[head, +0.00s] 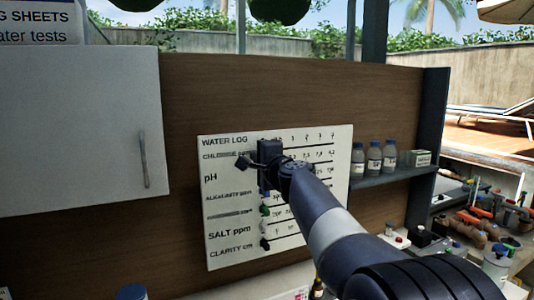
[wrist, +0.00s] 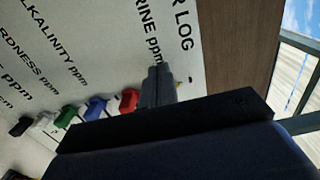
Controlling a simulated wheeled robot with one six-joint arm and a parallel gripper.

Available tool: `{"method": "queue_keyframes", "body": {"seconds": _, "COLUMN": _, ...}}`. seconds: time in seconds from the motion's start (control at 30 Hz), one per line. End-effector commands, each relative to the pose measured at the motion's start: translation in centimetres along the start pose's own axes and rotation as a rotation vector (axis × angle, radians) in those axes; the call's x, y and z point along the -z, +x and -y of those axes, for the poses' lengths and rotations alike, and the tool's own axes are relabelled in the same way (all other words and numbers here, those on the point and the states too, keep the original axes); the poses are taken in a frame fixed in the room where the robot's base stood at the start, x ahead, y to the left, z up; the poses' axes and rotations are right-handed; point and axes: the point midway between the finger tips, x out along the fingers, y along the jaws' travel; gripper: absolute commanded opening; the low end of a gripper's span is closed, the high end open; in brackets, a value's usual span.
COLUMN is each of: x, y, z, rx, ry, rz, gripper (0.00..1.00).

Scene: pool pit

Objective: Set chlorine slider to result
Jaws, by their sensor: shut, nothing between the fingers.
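The white water log board (head: 225,250) hangs on the wood panel, with labelled rows and printed scales. My gripper (wrist: 157,73) is shut and empty at the chlorine row, close to the board. A small yellow bit (wrist: 178,82) shows beside the fingers, probably the chlorine slider, mostly hidden behind them. I cannot tell whether the fingers touch it. In the head view my wrist and gripper cover the chlorine row's left end. The chlorine scale's right part is visible, but no result value is clearly readable.
A red slider (wrist: 130,101) sits close beside my fingers, then blue (wrist: 95,107), green (wrist: 66,115), white (wrist: 42,121) and black (wrist: 20,127) sliders. A white cabinet door (head: 80,120) is left. Bottles (head: 374,158) stand on the right shelf.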

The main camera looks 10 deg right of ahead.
Motion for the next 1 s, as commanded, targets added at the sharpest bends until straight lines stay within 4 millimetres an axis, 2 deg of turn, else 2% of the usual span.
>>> {"method": "queue_keyframes", "body": {"seconds": 0.57, "x": 0.1, "y": 0.0, "z": 0.0, "rx": 0.0, "ry": 0.0, "rz": 0.0, "gripper": 0.0}}
{"method": "queue_keyframes", "body": {"seconds": 1.0, "x": 2.6, "y": 0.0, "z": -0.1, "rx": 0.0, "ry": 0.0, "rz": -0.002, "gripper": 0.0}}
